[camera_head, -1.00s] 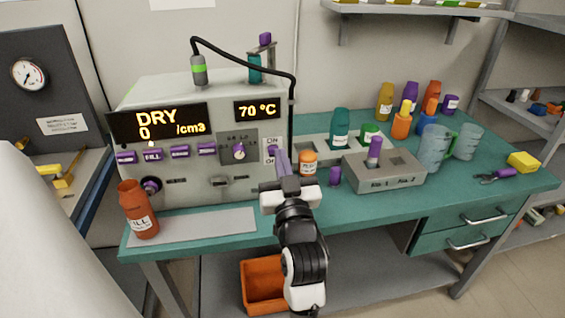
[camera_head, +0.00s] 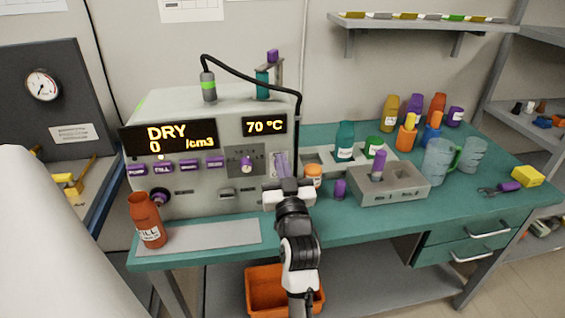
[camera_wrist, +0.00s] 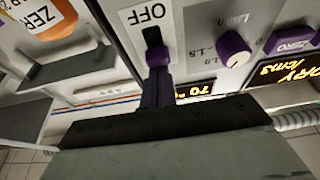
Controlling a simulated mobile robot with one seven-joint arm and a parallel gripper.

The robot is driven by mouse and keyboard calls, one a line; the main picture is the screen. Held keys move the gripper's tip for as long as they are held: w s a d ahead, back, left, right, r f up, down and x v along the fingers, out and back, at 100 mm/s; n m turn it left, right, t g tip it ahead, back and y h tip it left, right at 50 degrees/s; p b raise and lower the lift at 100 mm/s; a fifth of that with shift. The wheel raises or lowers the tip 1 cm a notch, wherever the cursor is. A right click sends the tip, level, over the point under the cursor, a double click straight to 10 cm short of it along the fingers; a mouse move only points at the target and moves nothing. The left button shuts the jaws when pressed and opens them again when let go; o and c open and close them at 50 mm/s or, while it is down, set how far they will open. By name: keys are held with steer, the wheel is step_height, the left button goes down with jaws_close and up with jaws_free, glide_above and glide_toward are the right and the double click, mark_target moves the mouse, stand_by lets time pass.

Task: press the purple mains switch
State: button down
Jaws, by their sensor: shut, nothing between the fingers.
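The purple mains switch (camera_wrist: 158,57) is a small block in a dark slot on the pale plate of the grey machine (camera_head: 198,190). "OFF" is printed beside one end of the slot in the wrist view. My gripper (camera_wrist: 157,82) is shut and empty, with its fingertips right at the switch; whether they touch it I cannot tell. In the head view my gripper (camera_head: 283,160) covers the switch plate at the machine's right front, and the switch is hidden there. The machine's displays are lit, reading DRY 0 /cm3 and 70 °C.
A purple knob (camera_wrist: 233,48) sits close beside the switch. An orange jar (camera_head: 313,176) stands just right of my gripper. A grey block (camera_head: 388,187) and jugs stand to the right.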

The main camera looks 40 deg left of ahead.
step_height(320, 180, down, 3)
steer(key=b, duration=0.2)
steer(key=shift+b, duration=0.3)
steer(key=shift+r, duration=0.1)
step_height(320, 180, up, 5)
steer(key=p, duration=0.3)
steer(key=shift+p, duration=0.35)
steer(key=b+v, duration=0.4)
steer(key=v, duration=0.6)
steer(key=shift+f, duration=0.45)
steer(key=shift+s, duration=0.1)
